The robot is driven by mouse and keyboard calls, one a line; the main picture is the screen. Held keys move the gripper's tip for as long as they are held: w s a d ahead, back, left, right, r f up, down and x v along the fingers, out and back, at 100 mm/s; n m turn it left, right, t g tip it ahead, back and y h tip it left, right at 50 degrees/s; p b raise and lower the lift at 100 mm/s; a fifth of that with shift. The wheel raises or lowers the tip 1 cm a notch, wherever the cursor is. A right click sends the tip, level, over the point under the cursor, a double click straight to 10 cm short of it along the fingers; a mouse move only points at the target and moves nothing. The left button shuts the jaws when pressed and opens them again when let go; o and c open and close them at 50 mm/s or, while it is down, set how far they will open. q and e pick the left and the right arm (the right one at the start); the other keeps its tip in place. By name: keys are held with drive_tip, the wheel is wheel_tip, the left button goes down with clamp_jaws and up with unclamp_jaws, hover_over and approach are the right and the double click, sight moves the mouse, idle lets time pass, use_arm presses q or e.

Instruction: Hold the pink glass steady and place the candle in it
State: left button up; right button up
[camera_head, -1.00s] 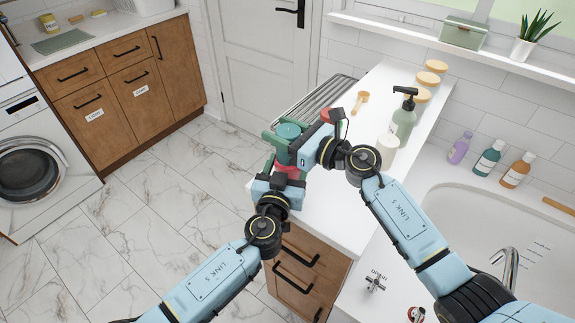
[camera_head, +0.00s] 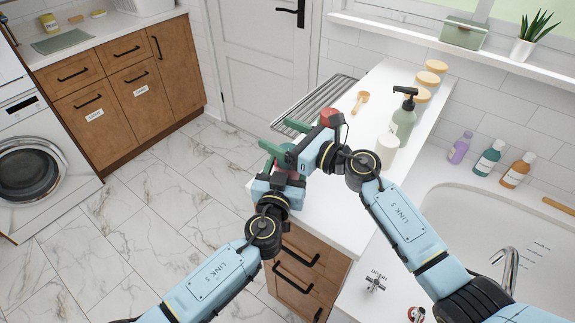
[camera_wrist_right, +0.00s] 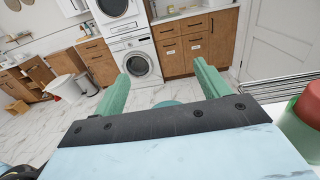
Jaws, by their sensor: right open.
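The pink glass (camera_head: 291,171) shows as a small pink patch in the head view, between the fingers of my left gripper (camera_head: 280,176), which is shut on it. My right gripper (camera_head: 285,136) is open just above the glass, its green fingers spread apart. The candle is teal and mostly hidden behind the right gripper in the head view. Its rounded top (camera_wrist_right: 168,103) shows low between the open fingers (camera_wrist_right: 160,90) in the right wrist view. It appears to sit in the glass, but its lower part is hidden.
A red-topped item (camera_head: 327,116) stands close beside the right gripper. A pump bottle (camera_head: 402,122), a white cup (camera_head: 388,148), a wooden scoop (camera_head: 361,99) and lidded jars (camera_head: 430,78) stand on the white counter (camera_head: 345,215). A drying rack (camera_head: 318,101) lies behind.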

drive_tip(key=v, duration=1.2)
drive_tip(key=shift+a, duration=0.1)
use_arm(q)
drive_tip(key=o, duration=1.1)
drive_tip(key=shift+s, duration=0.1)
drive_tip(key=v, duration=1.2)
drive_tip(key=shift+a, duration=0.1)
